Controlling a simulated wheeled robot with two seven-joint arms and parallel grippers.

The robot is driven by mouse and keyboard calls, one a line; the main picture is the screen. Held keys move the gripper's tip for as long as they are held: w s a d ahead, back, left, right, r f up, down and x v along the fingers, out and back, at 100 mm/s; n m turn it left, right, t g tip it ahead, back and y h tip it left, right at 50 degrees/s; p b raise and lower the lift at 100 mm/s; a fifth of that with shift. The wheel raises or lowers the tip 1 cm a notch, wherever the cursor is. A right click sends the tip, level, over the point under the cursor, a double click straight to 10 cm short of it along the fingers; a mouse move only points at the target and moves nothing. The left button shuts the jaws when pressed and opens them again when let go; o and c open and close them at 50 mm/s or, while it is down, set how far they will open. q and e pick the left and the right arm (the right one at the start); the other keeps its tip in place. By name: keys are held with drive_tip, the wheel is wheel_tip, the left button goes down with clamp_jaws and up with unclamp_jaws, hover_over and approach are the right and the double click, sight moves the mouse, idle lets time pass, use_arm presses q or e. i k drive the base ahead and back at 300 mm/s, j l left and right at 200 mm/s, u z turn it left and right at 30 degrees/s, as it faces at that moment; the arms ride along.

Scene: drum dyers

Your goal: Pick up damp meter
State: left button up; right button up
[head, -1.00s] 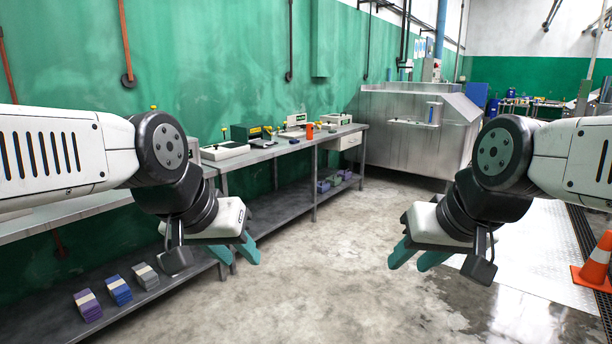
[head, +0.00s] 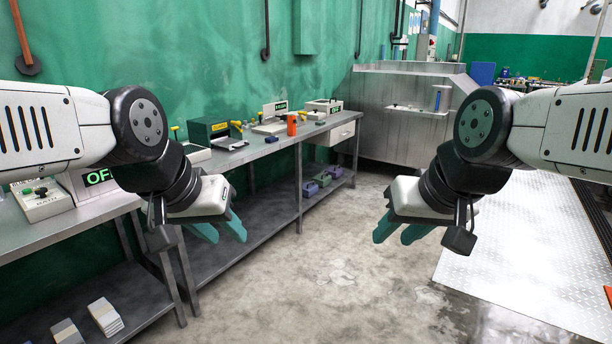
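An upright orange object (head: 291,125), possibly the damp meter, stands near the front edge of the metal workbench (head: 258,151); it is too small to identify surely. My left gripper (head: 220,230) is open and empty, over the floor in front of the bench and well short of the orange object. My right gripper (head: 401,231) is open and empty, above the floor to the right. Neither gripper touches anything.
A green box device (head: 207,131) and a white-topped device (head: 322,108) stand on the bench. A white device with a knob (head: 40,199) sits at left. Stacked blocks (head: 105,316) lie on the lower shelf. A steel tank (head: 385,120) stands behind. The floor between is clear.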

sight(292, 128)
drive_tip(key=i+j, duration=0.1)
drive_tip(key=i, duration=2.35)
drive_tip(key=i+j, duration=0.1)
drive_tip(key=i, duration=2.3)
